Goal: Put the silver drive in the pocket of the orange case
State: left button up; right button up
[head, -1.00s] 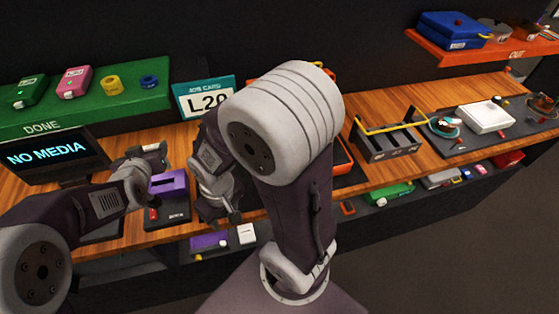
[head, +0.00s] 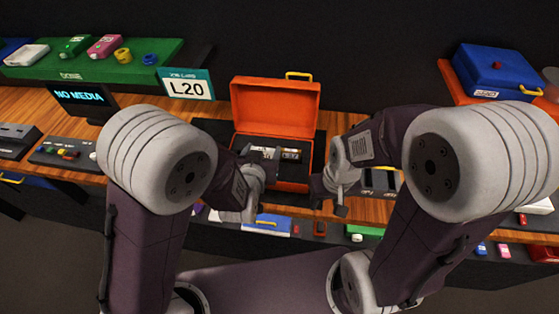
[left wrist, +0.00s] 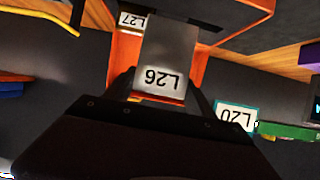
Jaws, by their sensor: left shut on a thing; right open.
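The orange case (head: 276,108) stands open in the middle of the bench in the head view, its lid up at the back. Pale labelled items (head: 291,154) show inside it. My left gripper (head: 250,185) is at the case's front left. In the left wrist view my left gripper (left wrist: 165,88) is shut on the silver drive (left wrist: 170,55), which carries an upside-down L26 label. The drive is over the orange case (left wrist: 125,60), where an L27 label shows. The pocket under the drive is hidden. My right gripper (head: 338,190) is open at the case's front right.
A job card reading L20 (head: 187,88) stands behind left of the case. A screen reading NO MEDIA (head: 82,97) is further left. A green DONE shelf (head: 95,68) is at the back left. A blue case (head: 497,72) is on the right shelf.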

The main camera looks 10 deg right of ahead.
pick_arm(q)
jog(key=w+a+f+b, duration=0.4)
jog(key=w+a+f, duration=0.1)
jog(key=w, duration=0.6)
jog(key=shift+w+f, duration=0.25)
jog(key=shift+f, duration=0.55)
pick_arm(e)
jog(key=f, duration=0.1)
jog(key=a+f, duration=0.1)
jog(key=f, duration=0.1)
jog(key=shift+w+a+f, duration=0.15)
jog(key=shift+w+a, duration=0.05)
jog(key=shift+a, duration=0.1)
